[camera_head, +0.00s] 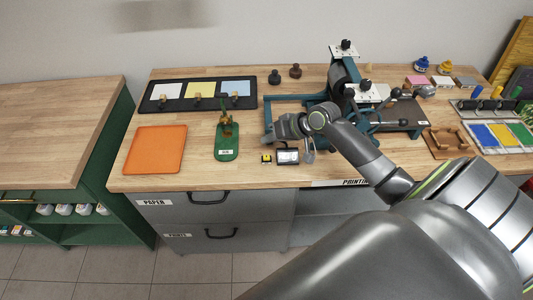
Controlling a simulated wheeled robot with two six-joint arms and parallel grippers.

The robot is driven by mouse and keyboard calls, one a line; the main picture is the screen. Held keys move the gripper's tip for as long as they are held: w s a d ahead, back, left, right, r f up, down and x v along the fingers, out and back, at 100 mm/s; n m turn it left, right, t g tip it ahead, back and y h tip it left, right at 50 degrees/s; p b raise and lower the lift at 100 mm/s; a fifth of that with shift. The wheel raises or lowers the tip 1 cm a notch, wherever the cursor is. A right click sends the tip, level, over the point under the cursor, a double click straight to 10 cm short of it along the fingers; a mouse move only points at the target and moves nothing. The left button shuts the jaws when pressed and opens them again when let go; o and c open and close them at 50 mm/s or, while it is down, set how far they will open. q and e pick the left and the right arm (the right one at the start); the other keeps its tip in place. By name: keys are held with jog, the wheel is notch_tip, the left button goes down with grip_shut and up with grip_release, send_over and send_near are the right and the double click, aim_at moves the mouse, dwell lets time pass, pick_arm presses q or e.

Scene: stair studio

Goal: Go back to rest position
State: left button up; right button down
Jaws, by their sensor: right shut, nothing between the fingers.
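My right arm comes in from the lower right and reaches over the wooden worktop (200,176). My right gripper (272,134) is shut and empty, just above the front middle of the worktop, pointing left. It is in front of the teal printing press (345,80) and hides part of its frame. My left gripper is not in view.
An orange tray (155,150) and a green board (227,142) with a small object on it lie left of my gripper. A small yellow-black item (266,158) and a dark box (288,156) lie just below it. Colour pads (500,136) are at right.

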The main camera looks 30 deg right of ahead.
dwell(0.5)
jog(key=s+a+f+n+g+h, duration=0.1)
jog(key=s+a+f, duration=0.15)
jog(key=s, duration=0.35)
jog(key=s+a+f+n+g+h, duration=0.1)
jog(key=s+a+f, duration=0.1)
jog(key=s+f, duration=0.35)
jog(key=s+d+r+g+h, duration=0.1)
jog(key=s+r+h, duration=0.15)
jog(key=s, duration=0.65)
jog(key=s+r+g+h, duration=0.1)
jog(key=s+r+h, duration=0.15)
jog(key=s, duration=0.55)
notch_tip(320, 180, down, 28)
jog(key=d+g+b, duration=0.1)
jog(key=d+b, duration=0.1)
jog(key=s+a+f+g+b, duration=0.1)
jog(key=s+f, duration=1.4)
jog(key=f, duration=0.2)
jog(key=shift+s+a+y+b, duration=0.2)
jog(key=shift+s+y+b, duration=0.1)
jog(key=shift+y, duration=0.1)
jog(key=shift+f, duration=0.1)
